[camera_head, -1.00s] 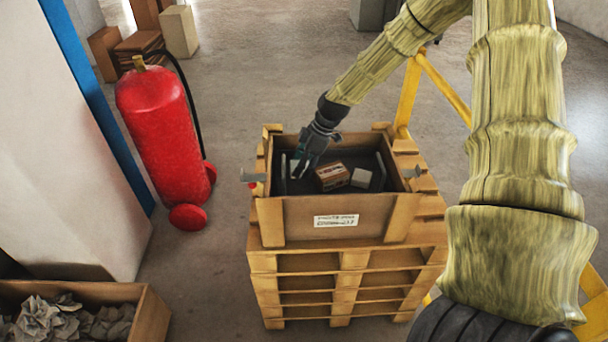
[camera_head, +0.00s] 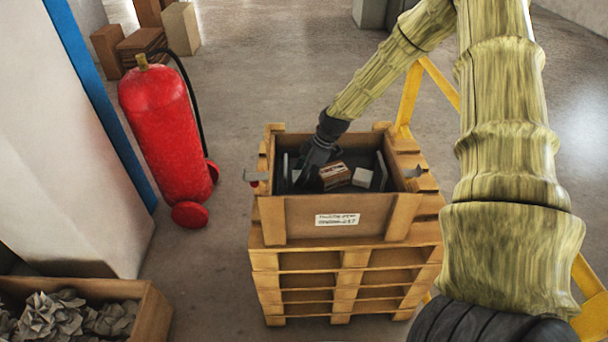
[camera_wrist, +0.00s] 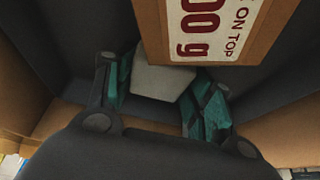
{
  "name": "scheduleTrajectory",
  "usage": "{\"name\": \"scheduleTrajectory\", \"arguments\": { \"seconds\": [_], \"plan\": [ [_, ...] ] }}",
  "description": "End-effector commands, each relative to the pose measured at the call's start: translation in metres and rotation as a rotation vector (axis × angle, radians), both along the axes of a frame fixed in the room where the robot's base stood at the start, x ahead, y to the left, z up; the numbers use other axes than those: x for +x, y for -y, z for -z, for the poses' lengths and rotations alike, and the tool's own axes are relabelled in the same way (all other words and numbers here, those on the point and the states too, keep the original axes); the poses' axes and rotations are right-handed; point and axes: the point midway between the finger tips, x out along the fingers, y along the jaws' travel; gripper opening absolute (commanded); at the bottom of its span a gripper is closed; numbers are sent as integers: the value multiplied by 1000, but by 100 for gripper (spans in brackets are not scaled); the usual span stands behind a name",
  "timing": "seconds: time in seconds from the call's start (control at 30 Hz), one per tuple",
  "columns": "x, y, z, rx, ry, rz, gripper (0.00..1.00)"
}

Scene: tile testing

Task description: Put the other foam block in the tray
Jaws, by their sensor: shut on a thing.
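My gripper (camera_head: 308,178) reaches down into the left part of the wooden crate. In the wrist view my gripper (camera_wrist: 163,98) has its teal-padded fingers on both sides of a pale grey foam block (camera_wrist: 160,82) and is shut on it. A small pale patch of this block (camera_head: 296,175) shows beside the gripper in the head view; the rest is hidden. Another pale block (camera_head: 362,177) sits in the crate, right of a brown carton (camera_head: 334,175). I cannot make out a tray.
The crate (camera_head: 290,218) stands on stacked pallets (camera_head: 353,262), and its walls surround my gripper. The carton (camera_wrist: 215,25) is close by in the wrist view. A red extinguisher (camera_head: 165,135) stands left, and a box of crumpled paper (camera_head: 155,315) is at lower left.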

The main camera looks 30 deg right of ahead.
Motion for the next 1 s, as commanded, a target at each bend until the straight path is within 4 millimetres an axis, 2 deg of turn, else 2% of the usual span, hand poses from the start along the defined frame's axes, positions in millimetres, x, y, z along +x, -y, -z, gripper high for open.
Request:
{"name": "scheduleTrajectory", "arguments": {
  "seconds": [0.07,0.1,0.2,0.23,0.67,1.0],
  "plan": [
    [0,0,3,0,0,0,43],
    [0,0,3,0,0,0,55],
    [0,0,2,0,0,0,73],
    [0,0,2,0,0,0,74],
    [0,0,-2,0,1,0,74],
    [-6,11,-31,0,2,1,74]
  ]
}}
